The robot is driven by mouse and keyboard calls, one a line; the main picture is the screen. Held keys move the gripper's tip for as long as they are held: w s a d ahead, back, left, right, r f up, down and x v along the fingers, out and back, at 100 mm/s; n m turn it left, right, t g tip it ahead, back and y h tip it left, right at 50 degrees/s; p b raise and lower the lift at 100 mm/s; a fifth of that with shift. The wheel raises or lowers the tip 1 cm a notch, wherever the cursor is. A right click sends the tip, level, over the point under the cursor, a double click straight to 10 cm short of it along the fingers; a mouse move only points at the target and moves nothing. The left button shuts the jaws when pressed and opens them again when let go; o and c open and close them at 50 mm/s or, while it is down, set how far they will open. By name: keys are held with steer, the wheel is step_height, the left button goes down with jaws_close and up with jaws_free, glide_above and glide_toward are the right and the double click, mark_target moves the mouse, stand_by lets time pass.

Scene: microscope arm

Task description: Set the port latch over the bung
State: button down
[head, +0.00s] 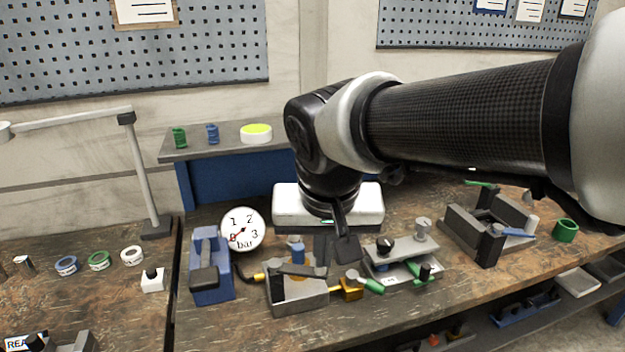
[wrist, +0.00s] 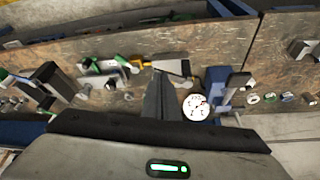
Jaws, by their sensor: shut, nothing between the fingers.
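A grey port block (head: 297,298) stands on the bench with a dark bar, which looks like the port latch (head: 303,270), across its top. A blue cylinder above orange (head: 296,250), possibly the bung, shows just behind the bar; I cannot tell whether the latch lies over it. My gripper (head: 325,258) points down, shut and empty, just behind and above the block. In the wrist view my shut fingers (wrist: 160,78) overlap the block (wrist: 172,68) and hide part of it. I cannot tell whether they touch it.
A gauge (head: 242,229) and a blue clamp-like fixture (head: 210,265) stand close on the left. A grey valve block with knobs (head: 400,258) is close on the right, and a dark fixture (head: 487,230) farther right. Bare bench lies in front of the valve block.

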steer(key=shift+f, duration=0.1)
steer(key=w+f+b, duration=0.1)
steer(key=w+f, duration=0.6)
steer(key=f, duration=0.2)
steer(key=shift+w, duration=0.35)
